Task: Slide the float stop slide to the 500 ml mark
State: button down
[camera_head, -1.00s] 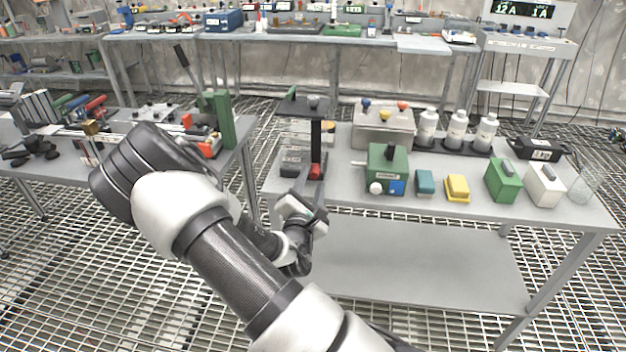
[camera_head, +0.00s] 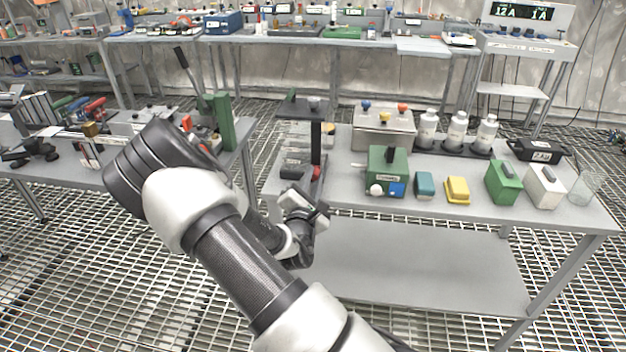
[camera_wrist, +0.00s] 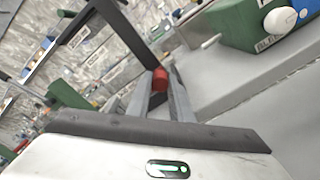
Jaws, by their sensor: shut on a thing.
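A small red block (camera_head: 317,172), which looks like the float stop slide, sits low at the foot of a black upright post (camera_head: 316,145) at the left end of the near bench. In the wrist view, the red piece (camera_wrist: 160,78) is between the tips of my gripper's two grey fingers. My gripper (camera_wrist: 161,84) is shut on it. In the head view, my gripper (camera_head: 319,190) is at the bench's left front edge, partly hidden by my wrist. The scale and a 500 ml mark cannot be made out in either view.
A green box with a white knob (camera_head: 386,172) stands to the right of the post. Teal (camera_head: 424,184) and yellow (camera_head: 457,190) blocks follow. A steel box (camera_head: 383,130) and white bottles (camera_head: 457,131) stand behind. The bench front below the green box is clear.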

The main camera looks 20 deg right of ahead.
aim_at(316, 159)
notch_tip(316, 159, up, 4)
jog(key=shift+f+p, duration=0.1)
jog(key=shift+p, duration=1.15)
jog(key=shift+f, duration=0.15)
jog(key=c, duration=1.6)
grip_release()
jog(key=shift+o, duration=0.2)
jog(key=p+v, duration=0.1)
jog(key=v, duration=1.6)
jog(key=shift+a+p, duration=0.25)
jog(key=shift+p, duration=0.1)
jog(key=shift+s, duration=0.15)
